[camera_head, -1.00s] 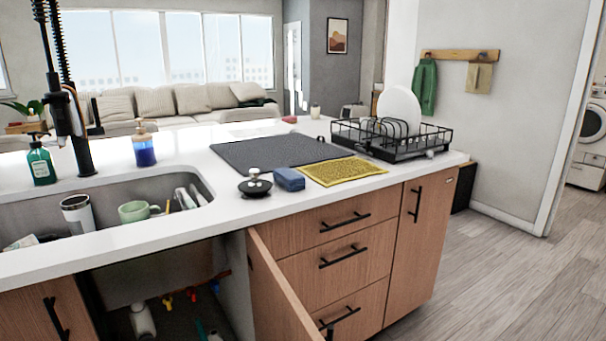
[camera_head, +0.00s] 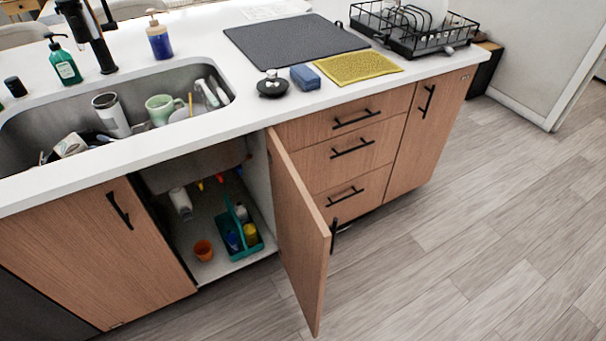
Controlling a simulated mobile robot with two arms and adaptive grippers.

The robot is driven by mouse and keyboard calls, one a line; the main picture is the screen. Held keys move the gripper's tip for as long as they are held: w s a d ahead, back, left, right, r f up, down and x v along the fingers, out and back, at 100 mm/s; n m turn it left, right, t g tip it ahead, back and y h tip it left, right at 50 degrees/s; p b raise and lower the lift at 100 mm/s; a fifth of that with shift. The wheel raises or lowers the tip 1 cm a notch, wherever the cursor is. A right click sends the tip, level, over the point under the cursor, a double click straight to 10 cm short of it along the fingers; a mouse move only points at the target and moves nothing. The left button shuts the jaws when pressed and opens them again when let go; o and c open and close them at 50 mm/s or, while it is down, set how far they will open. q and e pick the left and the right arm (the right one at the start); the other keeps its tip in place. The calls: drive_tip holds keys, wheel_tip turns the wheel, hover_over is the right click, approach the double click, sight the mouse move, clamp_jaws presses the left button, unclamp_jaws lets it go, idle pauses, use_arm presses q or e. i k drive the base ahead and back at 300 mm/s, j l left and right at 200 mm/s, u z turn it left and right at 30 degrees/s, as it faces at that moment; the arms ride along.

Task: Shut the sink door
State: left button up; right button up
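The sink door (camera_head: 297,235) is a wooden cabinet door under the sink. It stands wide open, hinged on its right side by the drawers and swung out toward me. Its black handle (camera_head: 333,236) shows at the door's free edge, on the right-facing outer side. The open cabinet (camera_head: 215,205) shows pipes, a white bottle, an orange cup and a teal caddy with bottles inside. Neither of my grippers is in view.
The left cabinet door (camera_head: 95,255) is shut. The drawers (camera_head: 345,150) right of the open door are shut. Dishes lie in the sink (camera_head: 25,140). The wooden floor (camera_head: 450,260) in front and to the right is clear.

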sight(306, 244)
drive_tip(key=i+l, duration=0.25)
drive_tip(key=l, duration=0.15)
drive_tip(key=i+l, duration=0.25)
drive_tip(key=l, duration=0.15)
drive_tip(key=i+l, duration=0.25)
drive_tip(key=l, duration=0.15)
drive_tip(key=l+u, duration=0.1)
drive_tip(key=u, duration=0.3)
drive_tip(key=i+l+u, duration=0.1)
drive_tip(key=u, duration=0.3)
drive_tip(key=l+u, duration=0.2)
drive_tip(key=u, duration=0.2)
drive_tip(key=l+u, duration=0.15)
drive_tip(key=u, duration=0.25)
